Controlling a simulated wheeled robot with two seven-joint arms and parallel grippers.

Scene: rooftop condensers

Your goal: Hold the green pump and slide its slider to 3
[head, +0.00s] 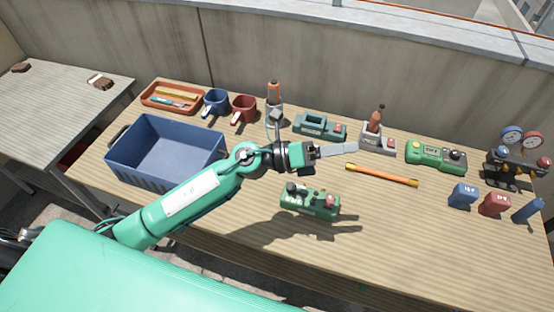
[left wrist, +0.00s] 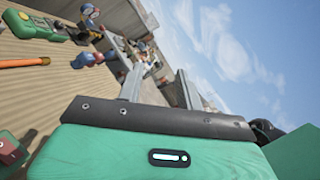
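A small green pump-like unit (head: 310,201) with black knobs and a red part sits on the near middle of the wooden bench. A second green unit (head: 436,156) with yellow and dark parts stands at the right, and a teal one (head: 320,127) stands at the back. I cannot read a slider or its scale on any of them. My left gripper (head: 351,149) hovers above the bench, behind the near unit, pointing right and touching nothing. In the left wrist view its two fingers (left wrist: 160,70) are apart with nothing between them. My right gripper is in neither view.
A blue bin (head: 116,165) stands at the left, with an orange tray (head: 143,99) and two mugs behind it. An orange rod (head: 382,175) lies right of the gripper. Gauges (head: 512,137) and blue and red blocks (head: 493,205) stand at the right. The front right bench is clear.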

